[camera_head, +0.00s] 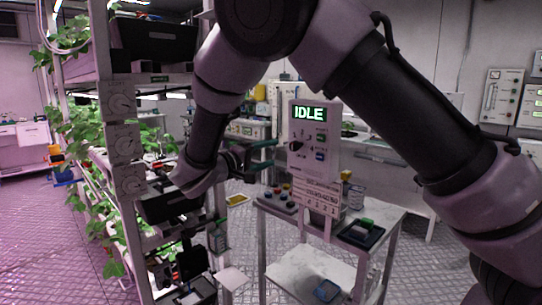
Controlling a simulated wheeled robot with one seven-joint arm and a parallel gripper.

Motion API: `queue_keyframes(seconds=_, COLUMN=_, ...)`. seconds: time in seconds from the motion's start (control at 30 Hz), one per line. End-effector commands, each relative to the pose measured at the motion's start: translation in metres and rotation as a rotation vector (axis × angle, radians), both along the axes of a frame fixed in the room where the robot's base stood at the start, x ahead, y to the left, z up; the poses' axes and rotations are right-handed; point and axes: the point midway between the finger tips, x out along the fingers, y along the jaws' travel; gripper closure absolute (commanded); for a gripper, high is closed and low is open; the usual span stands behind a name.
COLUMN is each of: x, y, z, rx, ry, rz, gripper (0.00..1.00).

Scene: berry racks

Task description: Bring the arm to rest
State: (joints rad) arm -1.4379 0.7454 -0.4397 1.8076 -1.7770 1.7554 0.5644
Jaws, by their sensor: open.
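My arm (405,110) comes in from the lower right, bends at the top of the view and reaches down to the left. My gripper (268,154) is at the centre left, pointing right, with its two greenish fingers apart. I see nothing between them. It hangs in front of the berry rack's right side, left of the panel that reads IDLE (309,114). Whether it touches anything there is not clear. Part of the rack is hidden behind my forearm.
The berry rack (103,75) with plants and dials stands close on the left. A white cart (380,222) with buttons, a dark tray (361,234) and the panel stands at the centre. Wall boxes hang at the right. The tiled floor (50,245) is open at lower left.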

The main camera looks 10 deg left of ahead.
Motion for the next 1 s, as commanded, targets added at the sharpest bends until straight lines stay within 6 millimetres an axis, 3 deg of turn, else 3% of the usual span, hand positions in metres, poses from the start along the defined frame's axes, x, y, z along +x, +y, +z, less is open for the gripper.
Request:
queue_keyframes(seconds=0.07, x=0.003, y=-0.010, z=0.002, rx=0.014, ry=0.018, rz=-0.022, gripper=0.32)
queue_keyframes(seconds=0.17, x=0.012, y=-0.045, z=0.007, rx=0.066, ry=0.088, rz=-0.098, gripper=0.32)
queue_keyframes(seconds=0.33, x=0.016, y=-0.143, z=0.015, rx=0.263, ry=0.305, rz=-0.301, gripper=0.32)
queue_keyframes(seconds=0.5, x=-0.008, y=-0.227, z=0.023, rx=0.533, ry=0.497, rz=-0.452, gripper=0.32)
queue_keyframes(seconds=0.6, x=-0.031, y=-0.264, z=0.030, rx=0.711, ry=0.576, rz=-0.504, gripper=0.32)
queue_keyframes(seconds=0.8, x=-0.081, y=-0.310, z=0.049, rx=1.082, ry=0.637, rz=-0.528, gripper=0.32)
queue_keyframes(seconds=1.0, x=-0.128, y=-0.331, z=0.076, rx=1.432, ry=0.563, rz=-0.466, gripper=0.32)
